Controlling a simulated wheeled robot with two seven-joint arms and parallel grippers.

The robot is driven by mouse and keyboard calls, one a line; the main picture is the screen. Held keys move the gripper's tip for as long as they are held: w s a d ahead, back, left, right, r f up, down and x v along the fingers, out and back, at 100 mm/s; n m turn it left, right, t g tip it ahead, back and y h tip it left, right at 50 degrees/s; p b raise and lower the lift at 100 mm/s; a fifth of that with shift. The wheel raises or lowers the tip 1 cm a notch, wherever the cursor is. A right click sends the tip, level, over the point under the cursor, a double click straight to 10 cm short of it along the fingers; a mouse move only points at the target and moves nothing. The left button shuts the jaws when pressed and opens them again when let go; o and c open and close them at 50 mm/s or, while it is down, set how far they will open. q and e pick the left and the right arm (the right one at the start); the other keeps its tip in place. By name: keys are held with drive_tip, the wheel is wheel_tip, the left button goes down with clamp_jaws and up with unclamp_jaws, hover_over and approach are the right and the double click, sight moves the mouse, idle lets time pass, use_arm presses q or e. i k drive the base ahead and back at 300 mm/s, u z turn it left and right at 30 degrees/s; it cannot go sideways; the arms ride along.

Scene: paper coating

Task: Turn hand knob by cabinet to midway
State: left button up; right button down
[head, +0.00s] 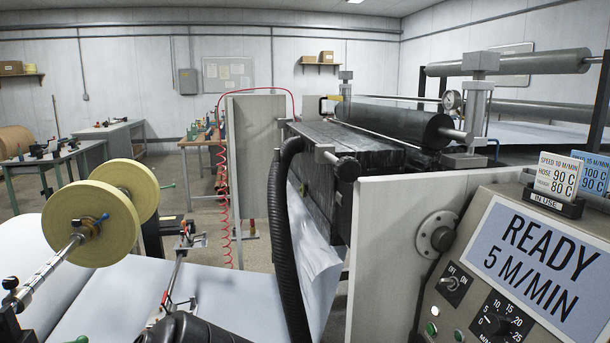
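A dark round hand knob (441,239) sits on a pale circular flange (424,246) on the light grey panel just left of the control cabinet (482,228). Its angle cannot be read from here. Another black knob (347,168) sticks out from the end of the dark machine block, further left. The cabinet's sloped face has a screen (535,262) reading "READY 5 M/MIN", an ON/OFF switch (452,283) and a speed dial (494,324), partly cut off by the bottom edge.
A black corrugated hose (287,230) runs down left of the panel. Yellow rolls (90,221) on a shaft stand at the left above white paper sheeting (235,295). Sign cards (556,178) stand on the cabinet top. A large dark roller (395,122) lies behind.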

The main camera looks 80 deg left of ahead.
sight(348, 170)
drive_tip(key=u, duration=0.05)
drive_tip(key=k, duration=0.35)
drive_tip(key=z, duration=1)
drive_tip(key=i, duration=1)
drive_tip(key=u, duration=3.55)
drive_tip(key=i, duration=0.4)
drive_tip(key=u, duration=0.05)
drive_tip(key=k, duration=0.4)
drive_tip(key=u, duration=1.55)
drive_tip(key=i, duration=1.3)
drive_tip(key=z, duration=1)
